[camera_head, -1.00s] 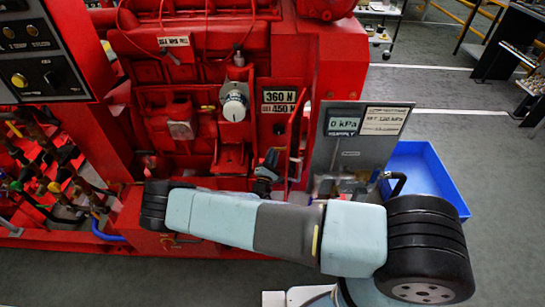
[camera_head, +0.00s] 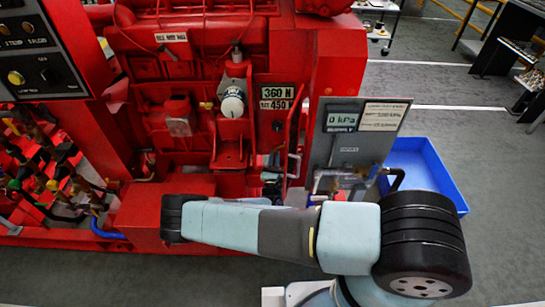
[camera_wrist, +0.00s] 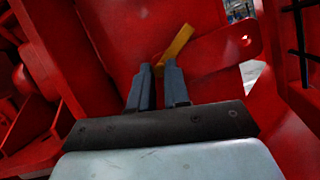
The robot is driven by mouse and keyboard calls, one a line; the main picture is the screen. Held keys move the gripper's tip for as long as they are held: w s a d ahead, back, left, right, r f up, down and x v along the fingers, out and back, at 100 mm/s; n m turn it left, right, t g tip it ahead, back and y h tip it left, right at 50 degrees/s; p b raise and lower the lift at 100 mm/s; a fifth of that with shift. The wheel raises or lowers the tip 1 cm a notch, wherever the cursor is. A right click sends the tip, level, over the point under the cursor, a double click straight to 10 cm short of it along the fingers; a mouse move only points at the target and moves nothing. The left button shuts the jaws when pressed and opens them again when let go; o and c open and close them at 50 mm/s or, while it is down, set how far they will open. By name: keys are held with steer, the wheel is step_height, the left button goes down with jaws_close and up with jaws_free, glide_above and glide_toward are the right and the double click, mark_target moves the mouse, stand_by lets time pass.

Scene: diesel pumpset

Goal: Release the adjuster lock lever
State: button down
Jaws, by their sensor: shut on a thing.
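The adjuster lock lever appears to be the yellow bar (camera_wrist: 178,46) in the wrist view, in front of a red bracket plate (camera_wrist: 222,46) with a rounded end. The bar slants up to the right, and its lower end lies between my fingertips. My gripper (camera_wrist: 160,72) is shut on this lower end, its two grey fingers a little apart. In the head view my gripper (camera_head: 271,173) shows only partly, low beside the red engine bracket. My arm hides the space below it, and the yellow bar cannot be made out there.
The red pumpset (camera_head: 190,75) fills the left and middle. A dial knob (camera_head: 232,103) and a 360 N display (camera_head: 277,92) sit above my gripper. A grey gauge panel (camera_head: 345,145) stands close on the right, before a blue tray (camera_head: 425,170). Red walls crowd the wrist view.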

steer(key=shift+d+f+n+y, duration=0.2)
steer(key=shift+n+y, duration=0.2)
steer(key=shift+n, duration=0.3)
steer(key=c, duration=1.1)
jaws_free()
steer(key=shift+s, duration=0.1)
